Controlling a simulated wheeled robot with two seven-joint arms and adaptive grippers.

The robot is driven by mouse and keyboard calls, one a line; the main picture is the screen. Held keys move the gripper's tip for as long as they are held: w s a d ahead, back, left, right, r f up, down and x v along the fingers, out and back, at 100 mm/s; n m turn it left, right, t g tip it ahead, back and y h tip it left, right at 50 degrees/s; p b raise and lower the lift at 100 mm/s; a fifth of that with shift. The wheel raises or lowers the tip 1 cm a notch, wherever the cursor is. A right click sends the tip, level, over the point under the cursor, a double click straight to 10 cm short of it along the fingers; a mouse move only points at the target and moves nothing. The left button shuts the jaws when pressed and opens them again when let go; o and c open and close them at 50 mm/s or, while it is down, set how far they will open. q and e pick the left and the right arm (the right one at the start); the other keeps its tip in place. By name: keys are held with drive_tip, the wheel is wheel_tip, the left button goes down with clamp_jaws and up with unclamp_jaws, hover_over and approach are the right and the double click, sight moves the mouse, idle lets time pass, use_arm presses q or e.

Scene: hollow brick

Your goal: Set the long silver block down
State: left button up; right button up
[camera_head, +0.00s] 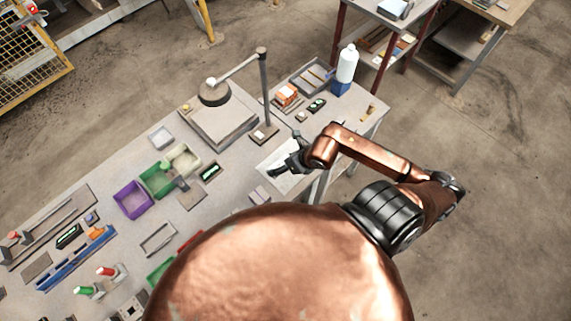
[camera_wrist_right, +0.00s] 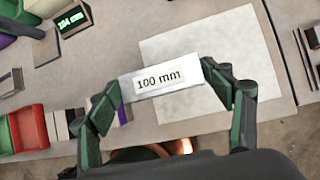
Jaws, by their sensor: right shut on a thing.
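The long silver block (camera_wrist_right: 160,79) carries a white label reading "100 mm". In the right wrist view it lies crosswise between the fingers of my right gripper (camera_wrist_right: 163,92), which is shut on its two ends. Behind it is a pale sheet (camera_wrist_right: 190,48) on the grey table; I cannot tell the height of the block above it. In the head view my right gripper (camera_head: 286,167) is over the near edge of the table, by the sheet (camera_head: 268,180); the block is too small to make out there. My left gripper is not in view.
A small dark display (camera_wrist_right: 73,20) with green digits stands left of the sheet. Purple (camera_head: 132,199) and green (camera_head: 157,180) bins stand to the left. A post (camera_head: 264,85) on a stand and a white bottle (camera_head: 347,64) are farther back. The sheet's visible part is clear.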

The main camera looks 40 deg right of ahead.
drive_tip(key=f, duration=0.1)
drive_tip(key=w+d+f, duration=0.1)
drive_tip(key=d+f, duration=0.1)
drive_tip(key=shift+w+f, duration=0.1)
drive_tip(key=shift+w, duration=0.3)
drive_tip(key=shift+w+d+f, duration=0.1)
drive_tip(key=shift+d+f, duration=0.3)
drive_tip(key=shift+f, duration=0.1)
wheel_tip(320, 180, down, 2)
drive_tip(key=shift+f+p, duration=0.1)
drive_tip(key=shift+p, duration=0.4)
drive_tip(key=shift+f, duration=0.4)
drive_tip(key=o, duration=1.3)
drive_tip(key=shift+c, duration=0.2)
drive_tip(key=o, duration=0.4)
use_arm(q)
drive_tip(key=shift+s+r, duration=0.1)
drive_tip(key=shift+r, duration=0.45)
use_arm(e)
drive_tip(key=shift+o, duration=0.2)
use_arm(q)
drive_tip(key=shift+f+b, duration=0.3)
use_arm(e)
drive_tip(key=v, duration=1.2)
